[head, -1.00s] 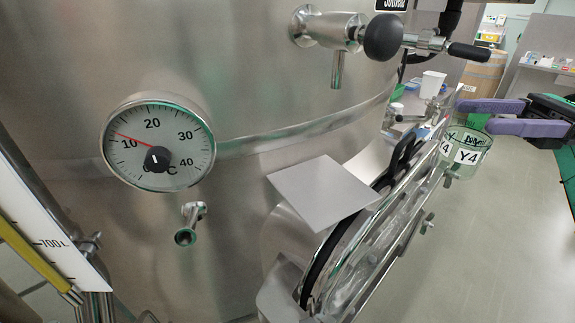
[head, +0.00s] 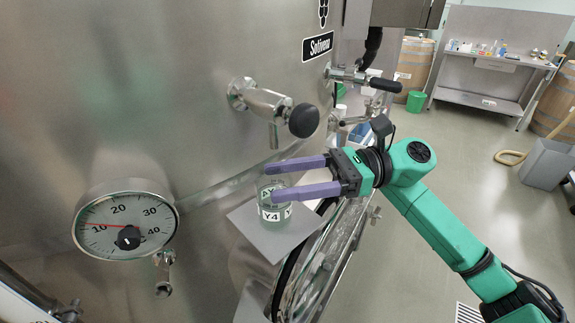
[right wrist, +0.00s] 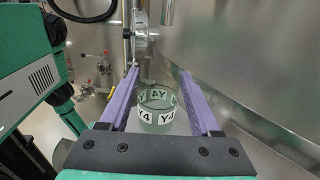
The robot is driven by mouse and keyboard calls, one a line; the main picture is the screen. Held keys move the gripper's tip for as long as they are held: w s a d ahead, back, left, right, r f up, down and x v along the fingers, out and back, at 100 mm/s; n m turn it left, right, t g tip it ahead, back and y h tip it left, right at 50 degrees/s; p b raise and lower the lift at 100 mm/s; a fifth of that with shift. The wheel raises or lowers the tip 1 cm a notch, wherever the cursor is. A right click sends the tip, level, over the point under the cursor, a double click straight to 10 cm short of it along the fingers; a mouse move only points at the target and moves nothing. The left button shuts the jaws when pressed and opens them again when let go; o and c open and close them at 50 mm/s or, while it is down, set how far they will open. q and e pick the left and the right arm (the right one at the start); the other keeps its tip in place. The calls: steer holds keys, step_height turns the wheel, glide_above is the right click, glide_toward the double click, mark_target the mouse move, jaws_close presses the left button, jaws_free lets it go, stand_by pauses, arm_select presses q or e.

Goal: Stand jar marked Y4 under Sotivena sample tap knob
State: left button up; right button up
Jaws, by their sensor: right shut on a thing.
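The clear jar marked Y4 (head: 272,213) is held between the purple fingers of my right gripper (head: 271,184), which is shut on it. The jar is upright over the small grey plate (head: 250,232); I cannot tell whether it touches it. In the right wrist view the jar (right wrist: 157,113) shows between the fingers. The sample tap with the dark round knob (head: 303,120) sticks out of the steel vat under the Sotivena sign (head: 318,45). Its spout (head: 275,136) points down above the jar. My left gripper is not in view.
A dial thermometer (head: 125,226) and a small lower valve (head: 163,272) are on the vat left of the plate. The round hatch (head: 325,240) juts out just below and right of the plate. A workbench (head: 490,60) and barrels stand far back.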

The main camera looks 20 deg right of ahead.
steer(key=shift+f, duration=0.1)
steer(key=shift+w+f+b, duration=0.1)
steer(key=shift+f+b, duration=0.05)
steer(key=shift+b, duration=0.25)
steer(key=o, duration=1.4)
steer(key=shift+o, duration=0.2)
steer(key=shift+d, duration=0.1)
steer(key=d+b, duration=0.3)
steer(key=shift+d+f, duration=0.25)
steer(key=shift+f, duration=0.1)
steer(key=s+d+r+b, duration=0.1)
steer(key=d+b, duration=0.2)
steer(key=d, duration=0.5)
